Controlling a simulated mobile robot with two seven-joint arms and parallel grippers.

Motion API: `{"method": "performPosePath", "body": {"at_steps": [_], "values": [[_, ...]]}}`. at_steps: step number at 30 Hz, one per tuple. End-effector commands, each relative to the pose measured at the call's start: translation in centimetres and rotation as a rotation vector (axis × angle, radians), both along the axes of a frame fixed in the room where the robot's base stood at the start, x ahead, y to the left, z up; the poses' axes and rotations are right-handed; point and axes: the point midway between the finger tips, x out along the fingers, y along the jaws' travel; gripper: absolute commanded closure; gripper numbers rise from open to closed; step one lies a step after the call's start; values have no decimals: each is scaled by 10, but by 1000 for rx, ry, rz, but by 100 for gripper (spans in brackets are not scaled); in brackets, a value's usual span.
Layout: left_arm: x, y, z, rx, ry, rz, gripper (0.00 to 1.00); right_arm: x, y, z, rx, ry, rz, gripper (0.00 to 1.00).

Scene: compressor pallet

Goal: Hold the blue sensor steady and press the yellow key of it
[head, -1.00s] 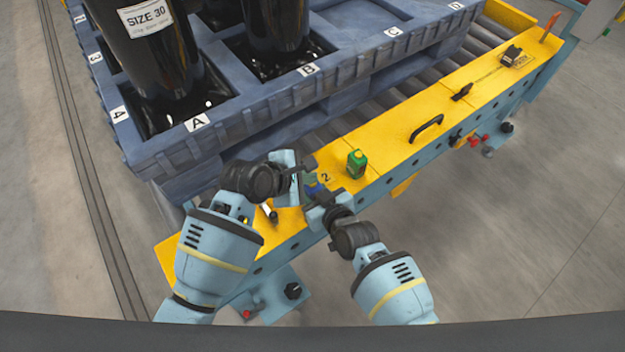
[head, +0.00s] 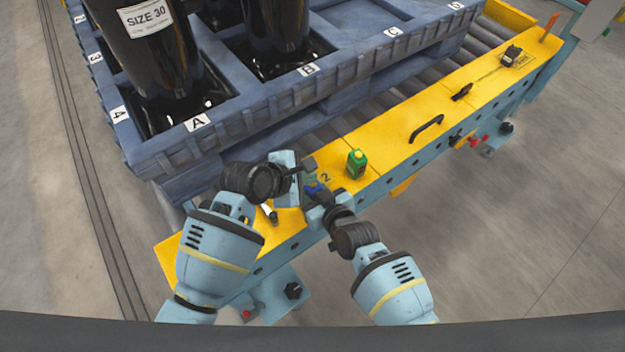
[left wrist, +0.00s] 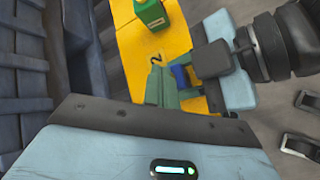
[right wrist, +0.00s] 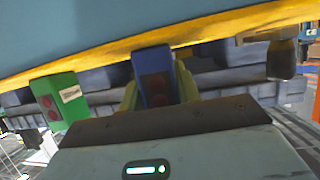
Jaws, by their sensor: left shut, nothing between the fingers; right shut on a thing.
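The blue sensor (head: 313,188) is at the yellow beam beside the printed "2", mostly hidden between my grippers in the head view. The right wrist view shows its blue face with dark red round spots (right wrist: 155,80), between the fingers of my right gripper (head: 318,199), which is shut on it. A small blue part shows in the left wrist view (left wrist: 180,76). My left gripper (head: 309,166) is shut and empty, close above the sensor; I cannot tell whether it touches. The yellow key is hidden.
A black handle (head: 427,128) and small black fittings are farther along. A blue pallet (head: 250,118) with black cylinders lies behind. A white-tipped black item (head: 268,212) lies left.

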Motion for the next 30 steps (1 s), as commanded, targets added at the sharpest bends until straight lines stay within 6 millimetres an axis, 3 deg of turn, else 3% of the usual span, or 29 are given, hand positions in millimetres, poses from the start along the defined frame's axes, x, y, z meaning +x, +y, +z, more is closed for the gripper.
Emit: {"method": "performPosePath", "body": {"at_steps": [19,30], "values": [[0,0,16,0,-1,1,100,0,0,0,-1,1,0,93],[0,0,46,-2,-2,0,100,0,0,0,-1,1,0,93]]}}
